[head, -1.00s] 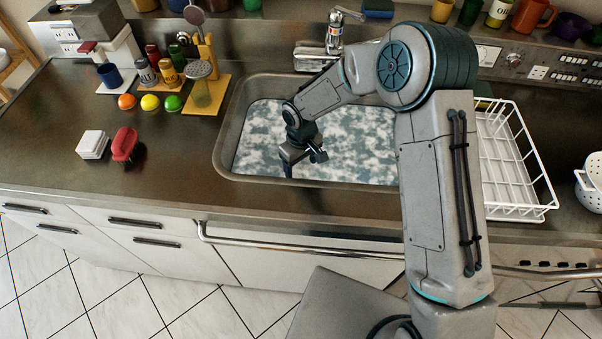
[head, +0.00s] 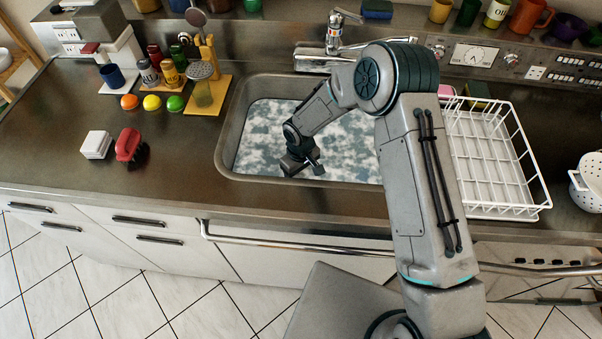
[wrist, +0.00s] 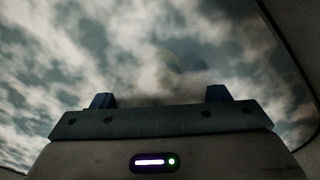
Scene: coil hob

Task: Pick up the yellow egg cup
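My gripper (head: 301,173) is low inside the sink (head: 228,140), at the surface of the cloudy, foam-covered water (head: 262,130). In the wrist view, the two blue finger bases of my gripper (wrist: 160,97) stand wide apart, with no solid object seen between them. The fingertips are lost in the foam. I cannot make out a yellow egg cup for certain in either view. A faint, pale yellowish patch (wrist: 178,62) shows through the foam ahead of the fingers in the wrist view, too blurred to identify.
The tap (head: 335,45) stands behind the sink. A white wire dish rack (head: 540,207) is to the right, beside a white colander (head: 588,185).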

